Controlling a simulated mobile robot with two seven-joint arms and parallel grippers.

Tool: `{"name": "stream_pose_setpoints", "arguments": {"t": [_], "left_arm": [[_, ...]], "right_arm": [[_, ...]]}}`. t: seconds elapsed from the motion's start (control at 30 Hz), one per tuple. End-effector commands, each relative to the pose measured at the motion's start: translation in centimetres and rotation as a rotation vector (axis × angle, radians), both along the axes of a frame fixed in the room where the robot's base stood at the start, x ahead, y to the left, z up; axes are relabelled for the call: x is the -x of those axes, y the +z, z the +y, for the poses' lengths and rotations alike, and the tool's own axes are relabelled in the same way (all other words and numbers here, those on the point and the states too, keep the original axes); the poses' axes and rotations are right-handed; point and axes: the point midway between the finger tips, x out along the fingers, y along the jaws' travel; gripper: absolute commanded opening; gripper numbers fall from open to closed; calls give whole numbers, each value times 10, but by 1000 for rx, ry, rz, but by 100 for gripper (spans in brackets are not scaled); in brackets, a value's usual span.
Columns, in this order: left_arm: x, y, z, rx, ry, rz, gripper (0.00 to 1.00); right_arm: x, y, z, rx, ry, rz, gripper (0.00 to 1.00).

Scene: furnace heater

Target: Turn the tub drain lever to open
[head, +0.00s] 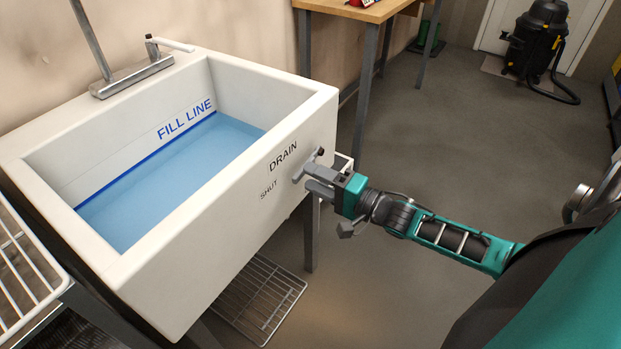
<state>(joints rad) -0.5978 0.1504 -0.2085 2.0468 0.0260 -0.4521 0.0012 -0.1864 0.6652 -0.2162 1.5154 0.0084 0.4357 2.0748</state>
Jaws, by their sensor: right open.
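A white tub (215,240) holds blue water up to about the blue line marked FILL LINE. The drain lever (307,166) is a small grey handle with a dark end, on the tub's right-hand outer wall beside the words DRAIN and SHUT. It slants, with its dark end up and to the right. My right gripper (312,179) is open at the lever, its fingers beside the lower part. I cannot tell whether they touch it. The fingers partly hide the lever's base. My left gripper is out of view.
A faucet (130,78) stands on the tub's back rim. A wire rack (258,300) lies low beneath the tub, and another rack (22,265) is at the left. A wooden table (352,12) stands behind. A black vacuum (537,40) is far right. Open floor lies to the right.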

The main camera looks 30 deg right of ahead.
Motion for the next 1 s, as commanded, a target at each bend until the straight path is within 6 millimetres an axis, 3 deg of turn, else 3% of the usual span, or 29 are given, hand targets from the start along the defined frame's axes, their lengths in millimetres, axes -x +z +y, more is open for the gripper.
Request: {"name": "stream_pose_setpoints", "arguments": {"t": [0.2,0.5,1.0], "left_arm": [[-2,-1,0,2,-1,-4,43],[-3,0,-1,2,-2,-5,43],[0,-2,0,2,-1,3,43]], "right_arm": [[-14,0,6,0,0,0,47],[-15,0,7,0,0,1,46],[-15,0,6,1,0,1,0]]}}
